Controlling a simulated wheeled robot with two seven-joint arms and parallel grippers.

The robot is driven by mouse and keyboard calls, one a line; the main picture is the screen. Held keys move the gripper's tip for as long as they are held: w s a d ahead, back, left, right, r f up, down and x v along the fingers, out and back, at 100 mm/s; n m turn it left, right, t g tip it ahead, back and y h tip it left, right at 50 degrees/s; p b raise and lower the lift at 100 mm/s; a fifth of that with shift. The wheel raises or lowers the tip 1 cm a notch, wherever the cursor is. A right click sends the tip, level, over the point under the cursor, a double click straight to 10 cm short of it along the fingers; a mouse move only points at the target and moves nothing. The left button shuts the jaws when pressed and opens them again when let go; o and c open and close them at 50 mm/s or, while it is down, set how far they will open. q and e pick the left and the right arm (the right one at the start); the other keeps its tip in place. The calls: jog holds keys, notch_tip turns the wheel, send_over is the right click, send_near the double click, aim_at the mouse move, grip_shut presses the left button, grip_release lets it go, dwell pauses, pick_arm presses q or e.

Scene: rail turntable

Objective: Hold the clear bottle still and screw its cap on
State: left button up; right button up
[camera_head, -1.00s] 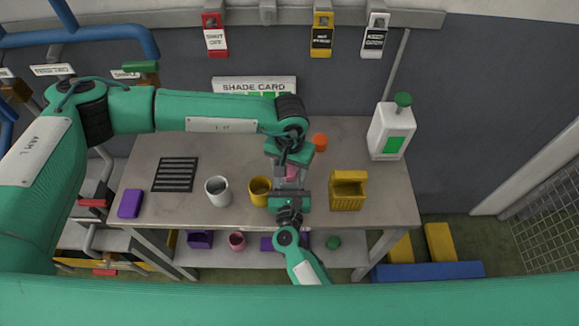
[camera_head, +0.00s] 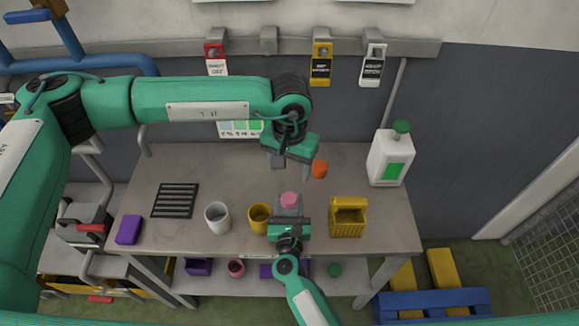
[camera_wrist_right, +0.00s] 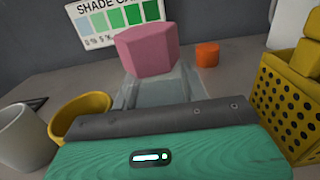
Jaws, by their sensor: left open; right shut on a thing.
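The clear bottle (camera_head: 290,211) stands upright near the front middle of the table. It also shows in the right wrist view (camera_wrist_right: 160,88), with its lower part hidden behind my gripper. A pink six-sided cap (camera_wrist_right: 147,50) sits on top of it and shows in the head view too (camera_head: 289,199). I cannot tell how tightly the cap sits. My right gripper (camera_head: 289,222) is shut on the bottle from the front. My left gripper (camera_head: 290,166) is open and empty, above and behind the cap, apart from it.
A yellow cup (camera_head: 259,218) and a white cup (camera_head: 217,217) stand left of the bottle. A yellow perforated basket (camera_head: 347,218) is on the right. An orange piece (camera_head: 320,169) lies behind. A white jug (camera_head: 390,157) stands at the back right.

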jog(key=o, duration=1.5)
jog(key=shift+c, duration=0.2)
